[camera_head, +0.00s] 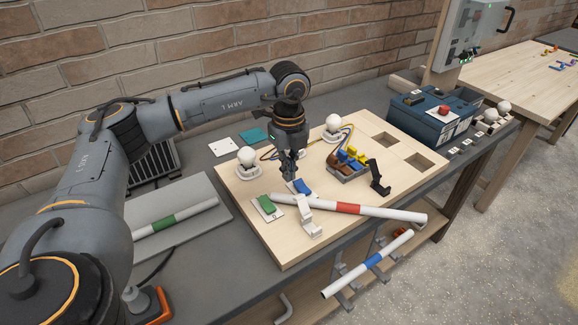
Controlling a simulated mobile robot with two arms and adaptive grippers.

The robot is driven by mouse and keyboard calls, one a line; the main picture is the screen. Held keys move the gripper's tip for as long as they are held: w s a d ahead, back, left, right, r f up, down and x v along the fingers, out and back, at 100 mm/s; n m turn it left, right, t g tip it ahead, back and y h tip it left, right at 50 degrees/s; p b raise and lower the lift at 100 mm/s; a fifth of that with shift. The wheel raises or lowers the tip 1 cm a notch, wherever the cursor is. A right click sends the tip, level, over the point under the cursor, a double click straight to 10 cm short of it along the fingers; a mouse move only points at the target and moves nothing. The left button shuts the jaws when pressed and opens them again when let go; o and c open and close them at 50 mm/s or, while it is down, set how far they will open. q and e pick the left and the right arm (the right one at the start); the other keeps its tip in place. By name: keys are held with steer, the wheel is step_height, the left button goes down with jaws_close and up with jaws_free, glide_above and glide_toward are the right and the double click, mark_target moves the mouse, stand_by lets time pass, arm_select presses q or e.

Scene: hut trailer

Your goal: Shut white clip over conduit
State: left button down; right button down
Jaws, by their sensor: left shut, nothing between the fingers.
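The white clip (309,226) is on the front part of the wooden board, at the left part of the conduit. Its pale parts show at the conduit and on the near side; I cannot tell whether it is latched. The conduit (385,213) is a white tube with a red band, lying across the board. My left gripper (289,176) points down, shut and empty, behind the conduit and the white clip, beside a blue switch-like piece (304,186). It appears apart from the clip. My right gripper is not in view.
A black clip (379,180) stands upright behind the conduit's right part. A green rocker piece (267,204) sits left of the white clip. Two white bulbs (246,156) (333,123) and a bin of coloured connectors (347,168) stand on the board. A blue-banded tube (372,262) hangs at the front edge.

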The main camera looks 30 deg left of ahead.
mark_target(297, 196)
arm_select(q)
steer(key=f+b, duration=0.1)
steer(key=f, duration=0.2)
steer(key=shift+w+b, duration=0.2)
steer(key=shift+b, duration=0.1)
steer(key=shift+s+f, duration=0.1)
steer(key=shift+f, duration=0.25)
steer(key=shift+s+d, duration=0.35)
steer(key=shift+d, duration=0.5)
steer(key=shift+s+d, duration=0.35)
steer(key=shift+d, duration=0.45)
steer(key=shift+s+d, duration=0.3)
steer(key=shift+d, duration=0.5)
steer(key=shift+s+d, duration=0.3)
steer(key=shift+d, duration=0.45)
steer(key=shift+s+d, duration=0.3)
steer(key=shift+d, duration=0.5)
step_height(297, 196, up, 5)
steer(key=p, duration=0.3)
steer(key=shift+a, duration=0.15)
steer(key=shift+s+d, duration=0.2)
steer(key=shift+d, duration=0.3)
steer(key=shift+s+d, duration=0.15)
steer(key=shift+d, duration=0.3)
steer(key=shift+r, duration=0.2)
